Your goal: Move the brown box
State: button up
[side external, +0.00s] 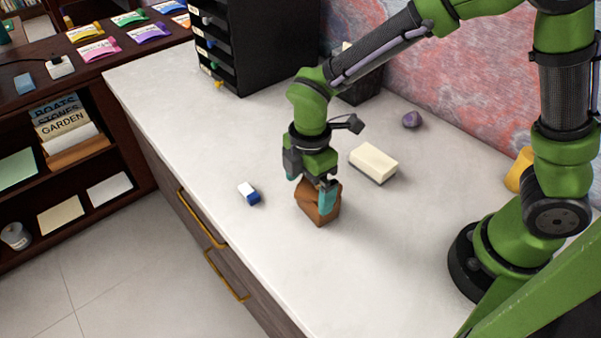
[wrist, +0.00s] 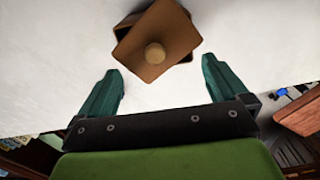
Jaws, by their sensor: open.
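The brown box (side external: 319,207) sits on the white countertop in the side view, near the counter's front edge. In the wrist view the brown box (wrist: 155,38) shows at the top, with a turned lid and a round light-brown knob. My gripper (side external: 309,189) is right at the box in the side view, pointing down. One teal fingertip covers part of the box's upper side. In the wrist view my gripper (wrist: 162,80) has its two teal fingers wide apart, with bare counter between them and the box beyond their tips. I cannot tell whether a finger touches the box.
A cream block (side external: 373,164) lies right of the box. A blue-and-white eraser (side external: 249,193) lies left. A purple stone (side external: 412,119), a yellow cup (side external: 520,169) and a black drawer unit (side external: 262,45) stand farther back. The counter (side external: 285,265) is clear in front.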

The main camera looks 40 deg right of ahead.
aim_at(345, 187)
notch_tip(345, 187, down, 6)
jog(key=shift+f, duration=0.1)
dwell(0.4)
jog(key=c, duration=0.9)
jog(key=shift+w+d, duration=0.15)
jog(key=shift+d, duration=5.6)
jog(key=o, duration=0.9)
notch_tip(345, 187, up, 17)
